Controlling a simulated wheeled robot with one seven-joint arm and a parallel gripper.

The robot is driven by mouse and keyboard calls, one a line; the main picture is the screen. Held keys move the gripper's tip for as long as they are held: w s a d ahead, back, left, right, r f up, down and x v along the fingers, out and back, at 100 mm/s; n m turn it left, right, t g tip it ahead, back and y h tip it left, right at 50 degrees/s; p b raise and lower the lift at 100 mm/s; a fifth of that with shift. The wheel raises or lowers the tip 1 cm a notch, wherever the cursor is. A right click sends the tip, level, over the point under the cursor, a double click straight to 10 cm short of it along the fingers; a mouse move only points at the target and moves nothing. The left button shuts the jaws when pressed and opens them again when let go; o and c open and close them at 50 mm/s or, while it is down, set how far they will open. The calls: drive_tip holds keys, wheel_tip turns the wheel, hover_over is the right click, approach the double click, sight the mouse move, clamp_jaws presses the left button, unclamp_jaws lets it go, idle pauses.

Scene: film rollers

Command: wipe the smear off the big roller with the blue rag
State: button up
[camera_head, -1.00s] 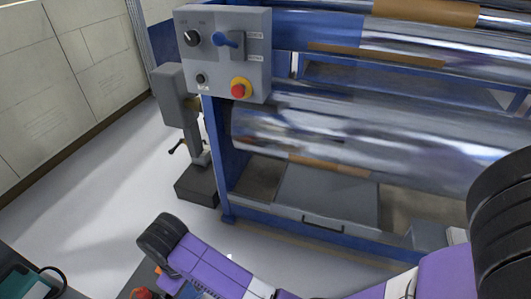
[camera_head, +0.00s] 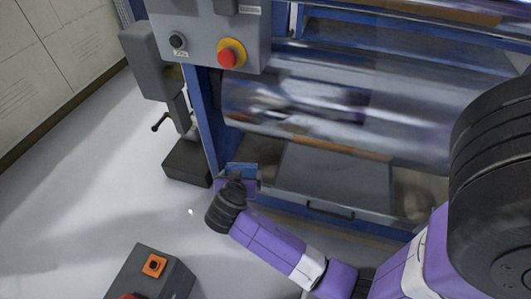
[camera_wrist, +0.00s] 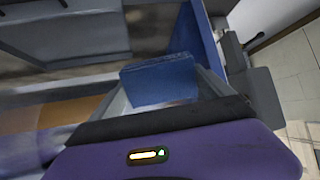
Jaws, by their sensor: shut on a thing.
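The big roller (camera_head: 400,112) is a wide shiny silver cylinder across the blue-framed machine in the head view. Blurred reflections lie on it, and I cannot make out the smear. My gripper (camera_head: 238,175) is low at the machine's left end, below and to the left of the roller's left end. It is shut on the blue rag (camera_head: 243,167), a small blue block-like shape just beyond my wrist. In the wrist view, the rag (camera_wrist: 160,80) sits between the fingers. The rag appears apart from the roller.
A grey control box (camera_head: 205,35) with a red button (camera_head: 228,55) hangs above the roller's left end. A grey post on a dark foot (camera_head: 187,162) stands left of the frame. A grey panel (camera_head: 330,182) lies under the roller.

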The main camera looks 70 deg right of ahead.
drive_tip(key=s+d+r+m+g+h+b, duration=0.2)
drive_tip(key=s+d+m+h+b, duration=0.1)
drive_tip(key=d+h, duration=0.25)
drive_tip(key=h, duration=0.3)
approach(277, 123)
drive_tip(key=shift+y, duration=0.25)
drive_tip(key=shift+w+d+r+p, duration=0.1)
drive_tip(key=shift+d+p, duration=0.05)
drive_tip(key=shift+d, duration=0.85)
drive_tip(key=shift+w+d+r+p, duration=0.1)
drive_tip(key=shift+d+p, duration=0.05)
drive_tip(key=shift+d, duration=1)
drive_tip(key=shift+w+d+b, duration=0.1)
drive_tip(key=shift+d+b, duration=0.6)
drive_tip(key=shift+d, duration=0.4)
